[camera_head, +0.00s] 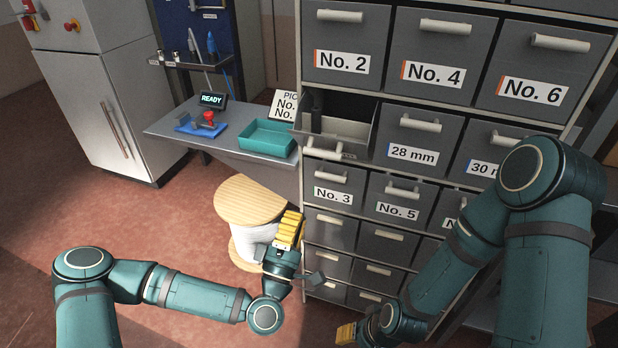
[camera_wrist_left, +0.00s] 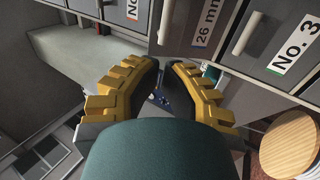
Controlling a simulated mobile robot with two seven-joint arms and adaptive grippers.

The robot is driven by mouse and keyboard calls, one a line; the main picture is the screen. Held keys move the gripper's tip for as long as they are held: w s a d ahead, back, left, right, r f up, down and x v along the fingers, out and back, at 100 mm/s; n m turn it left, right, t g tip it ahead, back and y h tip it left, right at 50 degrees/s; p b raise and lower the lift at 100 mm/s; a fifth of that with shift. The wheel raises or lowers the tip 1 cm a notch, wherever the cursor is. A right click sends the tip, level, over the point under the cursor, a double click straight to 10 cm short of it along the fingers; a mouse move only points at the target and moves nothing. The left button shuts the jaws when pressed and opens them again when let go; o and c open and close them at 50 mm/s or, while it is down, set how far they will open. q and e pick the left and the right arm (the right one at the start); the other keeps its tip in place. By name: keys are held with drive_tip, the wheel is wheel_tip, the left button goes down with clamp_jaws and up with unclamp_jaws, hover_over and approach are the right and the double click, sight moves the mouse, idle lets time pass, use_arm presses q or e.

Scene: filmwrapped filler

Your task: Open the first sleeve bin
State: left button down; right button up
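The sleeve bin (camera_head: 352,132) left of the 28 mm bin stands pulled out of the grey cabinet, its inside showing from above. Its front is steeply foreshortened in the head view; in the left wrist view its label (camera_wrist_left: 207,22) reads 26 mm, beside its pale handle (camera_wrist_left: 166,22). Something dark is at the left inside it. My left gripper (camera_head: 291,228) is below and left of this bin, apart from its handle. Its yellow fingers (camera_wrist_left: 161,72) are parted with nothing seen between them. My right gripper (camera_head: 346,333) is low at the bottom, mostly hidden by its arm.
The 28 mm bin (camera_head: 411,140) and the No. 3 drawer (camera_head: 333,184) are closed. A wooden-flanged spool (camera_head: 250,200) stands beside my left gripper. A side table (camera_head: 165,127) holds a teal tray (camera_head: 268,140), a red-handled stamp and a READY display. Open floor lies at left.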

sight(318, 152)
use_arm(q)
drive_tip(key=x, duration=1.3)
drive_tip(key=shift+w+d+r, duration=0.1)
drive_tip(key=shift+w+d, duration=0.05)
drive_tip(key=shift+w, duration=0.15)
drive_tip(key=shift+w+r, duration=0.1)
